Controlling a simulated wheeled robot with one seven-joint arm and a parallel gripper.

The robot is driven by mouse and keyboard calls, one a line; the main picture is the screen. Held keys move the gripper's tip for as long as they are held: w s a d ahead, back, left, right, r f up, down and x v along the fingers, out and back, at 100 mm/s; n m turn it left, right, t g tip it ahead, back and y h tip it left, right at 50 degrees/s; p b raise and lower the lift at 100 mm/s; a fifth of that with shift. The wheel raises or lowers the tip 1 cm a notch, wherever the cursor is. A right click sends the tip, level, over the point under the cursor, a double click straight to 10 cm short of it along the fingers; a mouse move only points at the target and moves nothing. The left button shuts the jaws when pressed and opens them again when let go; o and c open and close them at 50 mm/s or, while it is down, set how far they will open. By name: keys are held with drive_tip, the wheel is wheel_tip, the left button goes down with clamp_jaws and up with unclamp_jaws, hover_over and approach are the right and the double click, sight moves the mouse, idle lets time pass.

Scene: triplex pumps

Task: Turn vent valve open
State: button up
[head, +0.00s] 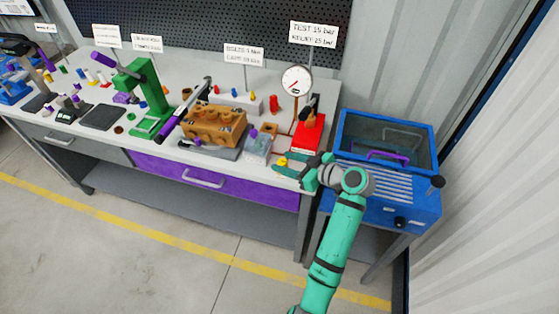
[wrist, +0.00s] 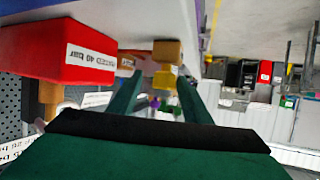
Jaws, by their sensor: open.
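A small yellow knob (head: 282,161), which looks like the vent valve, is at the front edge of the bench beside the red test pump. In the wrist view the yellow knob (wrist: 165,80) shows below a tan block (wrist: 167,52), between my fingers in the picture. My gripper (head: 285,172) is at the bench's front edge, right at the knob. In the wrist view its two green fingers (wrist: 158,95) are apart with the knob beyond or between them; contact cannot be told. The red pump body (head: 307,135) has a pressure gauge (head: 297,80) above it.
In the wrist view the red block (wrist: 85,55) is close to the left finger. A clear box (head: 258,148) and a brown pump block (head: 215,125) stand left on the bench. A blue tank (head: 385,150) stands right. The floor in front is clear.

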drive_tip(key=v, duration=0.9)
drive_tip(key=shift+s+d, duration=0.25)
drive_tip(key=shift+w, duration=0.1)
